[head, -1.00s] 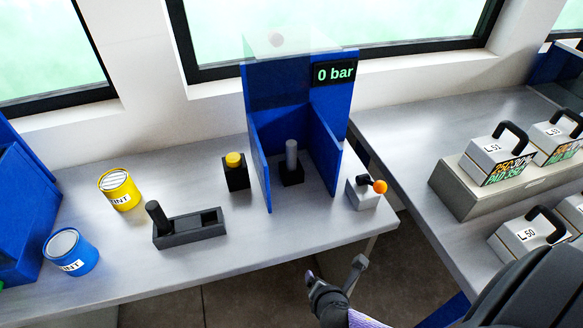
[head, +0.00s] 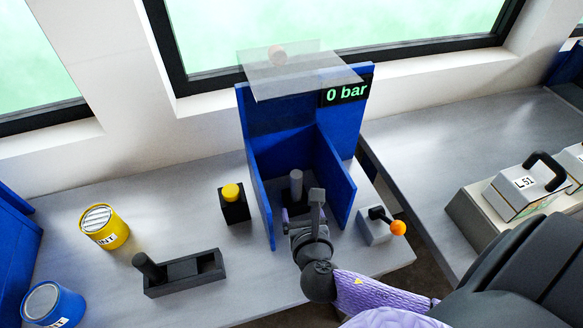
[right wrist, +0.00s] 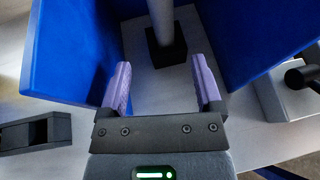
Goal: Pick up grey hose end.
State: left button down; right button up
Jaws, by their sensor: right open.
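A grey upright cylinder (head: 296,184), which looks like the grey hose end, stands in a black block inside the blue booth (head: 339,176). In the right wrist view the cylinder (right wrist: 161,15) rises from its black block (right wrist: 166,50), with its top out of frame. My right gripper (head: 303,208) is at the open front of the booth, in front of the cylinder. Its purple fingers (right wrist: 161,86) are apart with nothing between them, and the block lies beyond their tips. My left gripper is not in view.
The booth's side walls flank my right gripper. A clear panel (head: 290,75) juts out above. An orange-knobbed lever box (head: 374,228) stands right; a yellow-button box (head: 234,206), a dark tray with a post (head: 190,276) and yellow (head: 104,228) and blue (head: 50,304) tins stand left.

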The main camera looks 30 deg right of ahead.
aim_at(297, 191)
jog(key=b+x, duration=0.1)
jog(key=x, duration=0.4)
jog(key=b+x, duration=0.2)
jog(key=x, duration=0.2)
jog(key=shift+w+d+f, duration=0.2)
jog(key=shift+d, duration=0.15)
jog(key=shift+w+d+b, duration=0.1)
jog(key=shift+w+b, duration=0.15)
jog(key=shift+b, duration=0.05)
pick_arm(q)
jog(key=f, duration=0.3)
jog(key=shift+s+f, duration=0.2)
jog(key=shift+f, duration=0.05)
pick_arm(e)
jog(key=shift+r, duration=0.1)
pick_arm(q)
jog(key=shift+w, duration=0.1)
pick_arm(e)
grip_shut()
